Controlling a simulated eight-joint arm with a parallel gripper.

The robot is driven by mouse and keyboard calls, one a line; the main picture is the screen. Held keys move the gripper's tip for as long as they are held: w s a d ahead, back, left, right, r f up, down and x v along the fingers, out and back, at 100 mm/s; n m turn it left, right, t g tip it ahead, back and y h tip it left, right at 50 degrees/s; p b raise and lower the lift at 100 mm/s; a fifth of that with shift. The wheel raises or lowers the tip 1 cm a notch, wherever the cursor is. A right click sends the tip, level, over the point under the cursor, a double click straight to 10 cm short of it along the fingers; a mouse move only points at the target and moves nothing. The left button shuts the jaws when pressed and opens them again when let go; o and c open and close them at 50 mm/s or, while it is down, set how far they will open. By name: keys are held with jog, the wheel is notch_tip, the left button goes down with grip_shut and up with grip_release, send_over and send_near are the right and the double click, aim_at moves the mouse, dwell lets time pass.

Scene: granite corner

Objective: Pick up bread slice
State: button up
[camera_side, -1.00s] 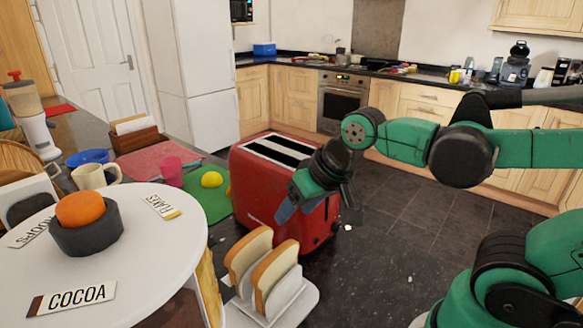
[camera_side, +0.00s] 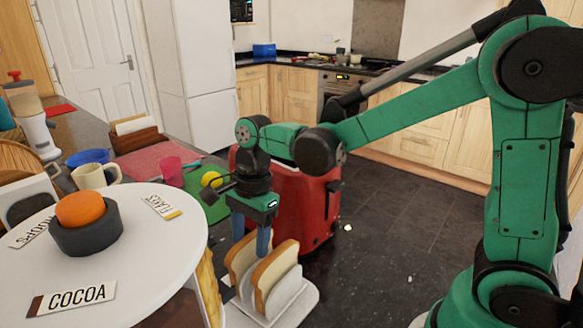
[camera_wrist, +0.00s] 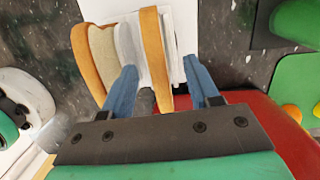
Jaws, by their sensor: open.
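Two bread slices stand upright in a white rack (camera_side: 300,304) in the side view, a left slice (camera_side: 240,262) and a right slice (camera_side: 276,268). My gripper (camera_side: 250,238) points down over them with its blue fingers apart. In the wrist view, my gripper (camera_wrist: 160,68) is open, and one slice (camera_wrist: 153,45) lies across the gap between the fingers, nearer the left finger. The other slice (camera_wrist: 88,58) is outside the left finger. The side view suggests the straddled slice is the left one. Contact between fingers and bread cannot be told.
A red toaster (camera_side: 305,205) stands just behind the rack and shows at lower right in the wrist view (camera_wrist: 285,135). A yellow ball (camera_side: 212,179) sits on a green mat.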

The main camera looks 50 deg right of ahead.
jog(key=shift+a+f, duration=0.1)
jog(key=shift+f, duration=0.5)
grip_shut()
jog(key=shift+r, duration=0.15)
